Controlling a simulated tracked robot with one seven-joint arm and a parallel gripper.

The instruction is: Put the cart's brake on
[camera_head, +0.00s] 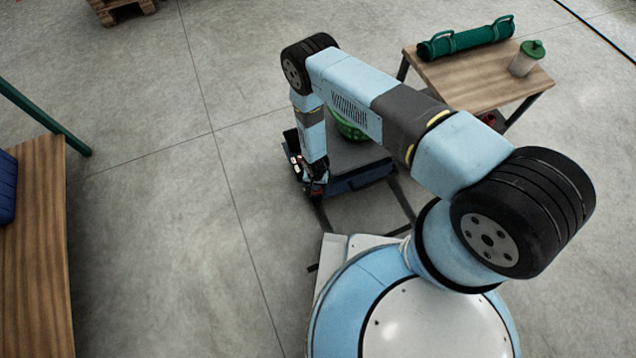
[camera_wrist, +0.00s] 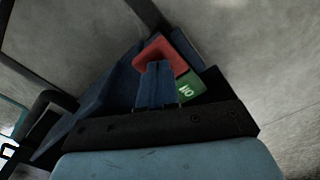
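The cart (camera_head: 362,180) is low, with a grey deck and a dark blue edge, and stands on the floor beyond my base; my arm covers part of it. My gripper (camera_head: 316,188) points down at the cart's near left corner. In the wrist view my gripper's blue fingers (camera_wrist: 157,68) are together, with nothing seen between them. Just beyond their tips is the brake pedal, with a red part (camera_wrist: 165,52) and a green part (camera_wrist: 188,90) marked "ON", upside down in the picture. The fingers overlap the pedal in the picture; I cannot tell whether they touch it.
A green round bundle (camera_head: 350,128) sits on the cart, partly behind my arm. A wooden table (camera_head: 470,84) at the back right bears a green roll (camera_head: 465,40) and a lidded cup (camera_head: 526,60). Another wooden table (camera_head: 38,250) stands at left. Floor between is clear.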

